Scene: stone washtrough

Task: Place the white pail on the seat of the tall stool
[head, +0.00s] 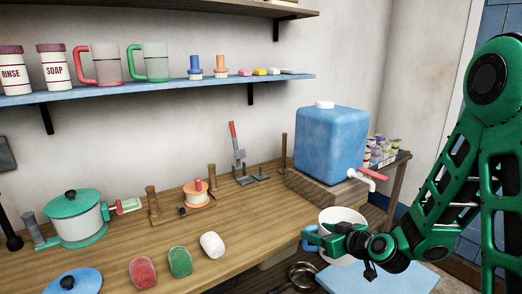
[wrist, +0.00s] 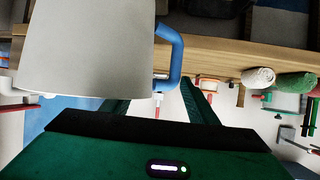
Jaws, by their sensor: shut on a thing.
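The white pail (head: 343,219) with a blue handle is in the air just off the counter's front right edge, roughly upright in the head view. My gripper (head: 328,243) is shut on its blue handle, with the fingers partly hidden. In the wrist view the pail (wrist: 85,50) fills the upper left, and its blue handle (wrist: 178,55) reaches down toward my fingers (wrist: 170,102). A flat light-blue surface (head: 385,280) lies below the pail at the bottom of the head view. I cannot tell for certain whether it is the tall stool's seat.
A blue water tank (head: 330,143) with a white tap (head: 362,180) stands on a wooden block behind the pail. A metal pan (head: 303,275) is below the counter edge. Rolled cloths (head: 180,262), a green-white pot (head: 77,218) and other items crowd the wooden counter (head: 225,235).

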